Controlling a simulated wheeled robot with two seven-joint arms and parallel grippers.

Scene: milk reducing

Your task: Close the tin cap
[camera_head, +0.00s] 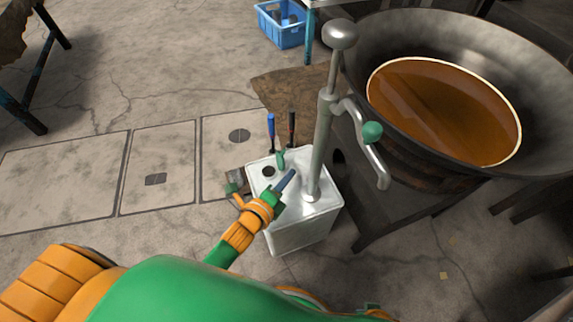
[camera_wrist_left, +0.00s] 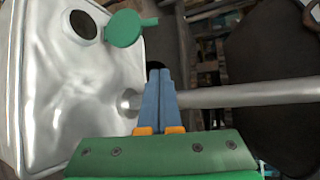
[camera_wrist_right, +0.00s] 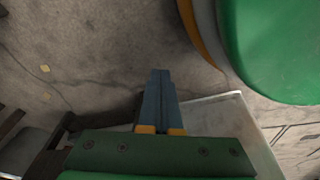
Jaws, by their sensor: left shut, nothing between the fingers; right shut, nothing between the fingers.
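The silver tin (camera_head: 300,233) stands on the floor, and its top also shows in the left wrist view (camera_wrist_left: 60,95). Its round opening (camera_wrist_left: 83,24) is dark and uncovered. The green cap (camera_head: 281,160) sits open at the edge of the opening, and shows as a disc with a tab in the left wrist view (camera_wrist_left: 124,30). My left gripper (camera_head: 290,175) is shut and empty above the tin top, between the cap and the metal pump pipe (camera_head: 321,150). It is apart from the cap. My right gripper (camera_wrist_right: 160,73) is shut and empty, pointing at the floor.
A large wok (camera_head: 440,30) with brown liquid (camera_head: 435,110) stands at the right. A blue crate (camera_head: 282,36) is at the back.

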